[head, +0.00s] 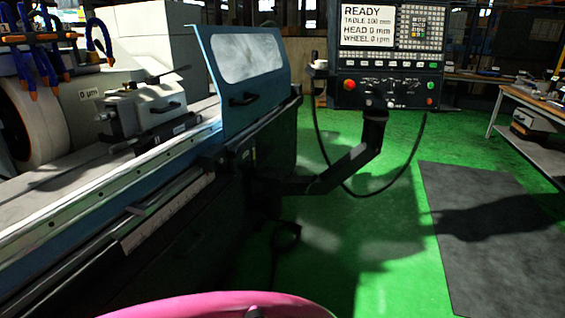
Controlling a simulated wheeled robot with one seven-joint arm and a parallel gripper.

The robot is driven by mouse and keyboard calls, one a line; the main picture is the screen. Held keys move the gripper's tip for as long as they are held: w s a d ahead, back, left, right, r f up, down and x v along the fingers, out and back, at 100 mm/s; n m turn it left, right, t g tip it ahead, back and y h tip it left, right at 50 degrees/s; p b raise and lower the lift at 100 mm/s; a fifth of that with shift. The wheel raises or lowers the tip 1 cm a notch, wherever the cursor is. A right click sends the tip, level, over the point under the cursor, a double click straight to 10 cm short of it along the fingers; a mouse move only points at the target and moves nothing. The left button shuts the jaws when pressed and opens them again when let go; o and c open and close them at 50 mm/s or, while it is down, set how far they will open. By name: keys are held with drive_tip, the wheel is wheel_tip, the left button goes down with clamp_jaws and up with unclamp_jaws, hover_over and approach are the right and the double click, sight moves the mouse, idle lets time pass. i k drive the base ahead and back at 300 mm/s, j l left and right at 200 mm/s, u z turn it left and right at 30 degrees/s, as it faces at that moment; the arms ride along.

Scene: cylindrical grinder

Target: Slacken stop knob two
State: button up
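The cylindrical grinder's long table (90,195) runs along the left of the head view, with a light edge strip and a dark rail along its front. A pale ruled scale (168,212) lies below that rail. Small dark parts (207,162) sit on the rail near the right end of the table. I cannot tell which of them, if any, is stop knob two; they are too dark and small. My gripper is not in view.
A blue guard door (240,85) with a window stands by the table. A control panel (390,60) reading READY hangs on an arm (350,165) with a looping cable. Green floor (370,260) is open in front, with a dark mat (490,235). A workbench (535,105) stands right.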

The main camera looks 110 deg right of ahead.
sight(221, 164)
drive_tip(key=j+z, duration=0.15)
drive_tip(key=z, duration=2.05)
drive_tip(key=i+z, duration=0.2)
drive_tip(key=z, duration=1.05)
